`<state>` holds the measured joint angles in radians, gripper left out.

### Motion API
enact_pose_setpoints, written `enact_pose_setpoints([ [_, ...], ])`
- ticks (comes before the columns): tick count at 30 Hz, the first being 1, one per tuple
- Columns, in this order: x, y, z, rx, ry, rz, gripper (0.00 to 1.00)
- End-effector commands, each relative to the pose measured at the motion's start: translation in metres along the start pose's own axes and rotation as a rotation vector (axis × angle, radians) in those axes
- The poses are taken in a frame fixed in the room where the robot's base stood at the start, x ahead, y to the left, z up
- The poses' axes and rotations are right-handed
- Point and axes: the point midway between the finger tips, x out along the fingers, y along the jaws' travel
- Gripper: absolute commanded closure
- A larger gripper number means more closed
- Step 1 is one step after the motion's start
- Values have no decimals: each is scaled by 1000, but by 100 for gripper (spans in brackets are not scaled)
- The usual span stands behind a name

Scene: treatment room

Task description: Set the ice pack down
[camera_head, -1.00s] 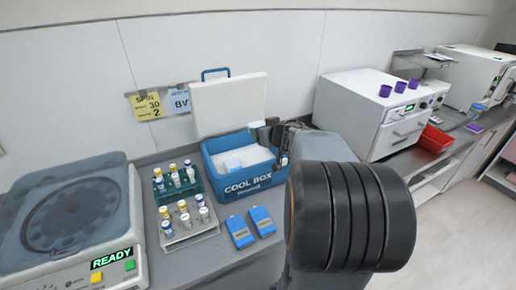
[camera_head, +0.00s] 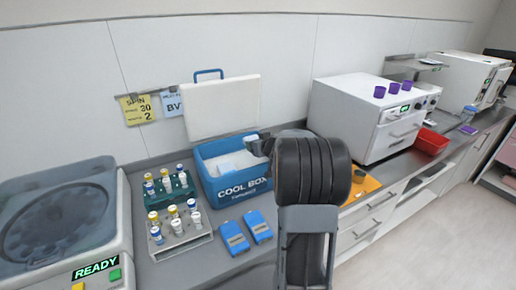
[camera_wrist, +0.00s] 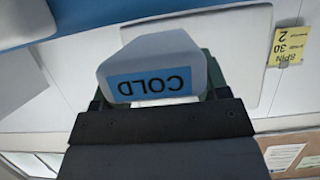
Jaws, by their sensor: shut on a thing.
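The ice pack (camera_wrist: 150,52) is a white block with a blue label reading COLD, upside down in the wrist view. My gripper (camera_wrist: 157,94) is shut on it, with a finger on either side. In the head view my gripper (camera_head: 259,145) is at the right side of the open blue cool box (camera_head: 242,186), partly hidden by my arm. The ice pack is hard to make out there. White contents (camera_head: 233,163) show inside the box. Its white lid (camera_head: 223,107) stands open behind it.
Two blue packs (camera_head: 234,238) lie on the counter before the box. Tube racks (camera_head: 182,243) and a centrifuge (camera_head: 65,225) stand to the left. An orange mat (camera_head: 377,199), a white oven (camera_head: 350,120) and a red bin (camera_head: 431,142) are to the right.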

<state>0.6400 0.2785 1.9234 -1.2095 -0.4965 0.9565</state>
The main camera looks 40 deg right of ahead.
Motion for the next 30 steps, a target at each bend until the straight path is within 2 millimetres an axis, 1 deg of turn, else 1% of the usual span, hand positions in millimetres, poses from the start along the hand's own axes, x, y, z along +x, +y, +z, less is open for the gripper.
enact_pose_setpoints([
  [2, 1, 0, 3, 0, 1, 0, 61],
  [10, 1, 0, 2, 0, 1, 0, 61],
  [22, 5, 0, 14, 1, 1, -1, 61],
  [26, 5, 0, 13, -1, 2, 0, 61],
  [27, 5, 0, 14, 0, 0, 0, 28],
  [30, 6, 0, 14, 0, 0, 0, 19],
])
